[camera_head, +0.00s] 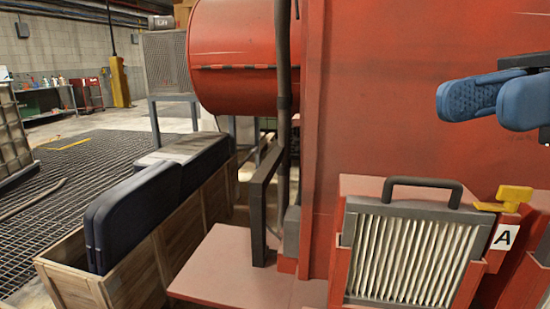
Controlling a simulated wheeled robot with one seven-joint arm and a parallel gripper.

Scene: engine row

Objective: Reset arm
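My gripper (487,104) is at the upper right, with two blue padded fingers pointing left. One finger overlaps the other in this view, so the gap between them cannot be judged. Nothing shows held at the visible fingertips. The gripper is in the air in front of the red machine housing (385,110), above and to the right of a pleated white filter (405,258). The filter has a grey frame and a dark top handle (422,184), and sits in a red holder. The rest of my arm is mostly outside the picture.
A yellow latch (507,198) and a white "A" label (505,237) are right of the filter. A pink-red ledge (240,272) juts out at lower middle. A wooden crate (135,282) with dark cases (140,205) stands left. Grated floor (95,160) beyond is mostly clear.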

